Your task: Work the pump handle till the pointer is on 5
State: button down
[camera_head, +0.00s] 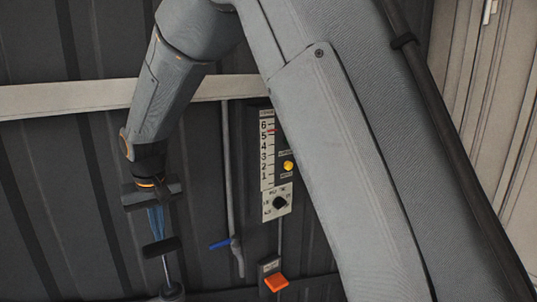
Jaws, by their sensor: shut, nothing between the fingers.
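The gauge (267,155) is a pale strip on the dark wall, numbered 1 at the bottom to 6 at the top. A small red pointer (271,130) shows at its right edge near 5, perhaps slightly above it; it is too small to read exactly. The pump handle (161,247) is a dark crossbar on a thin metal rod at the lower left, raised above the pump body at the bottom edge. My gripper (157,232) points down with its fingers shut and empty, directly above the crossbar. I cannot tell whether the tips touch it.
A black knob (280,202) on a pale dial plate sits below the gauge, with a yellow button (288,165) above it. A blue lever (220,244) is on a pipe right of the pump. An orange switch (277,283) is lower right. My arm covers much of the right.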

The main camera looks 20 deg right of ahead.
aim_at(165, 262)
jog(key=shift+f+b, duration=2.6)
jog(key=shift+f, duration=3.35)
notch_tip(165, 262, up, 12)
jog(key=p, duration=0.8)
jog(key=shift+f+b, duration=2.8)
jog(key=shift+f, duration=3.25)
notch_tip(165, 262, up, 11)
jog(key=p, duration=0.6)
jog(key=shift+f+p, duration=0.2)
jog(key=shift+p, duration=0.1)
jog(key=shift+r, duration=0.7)
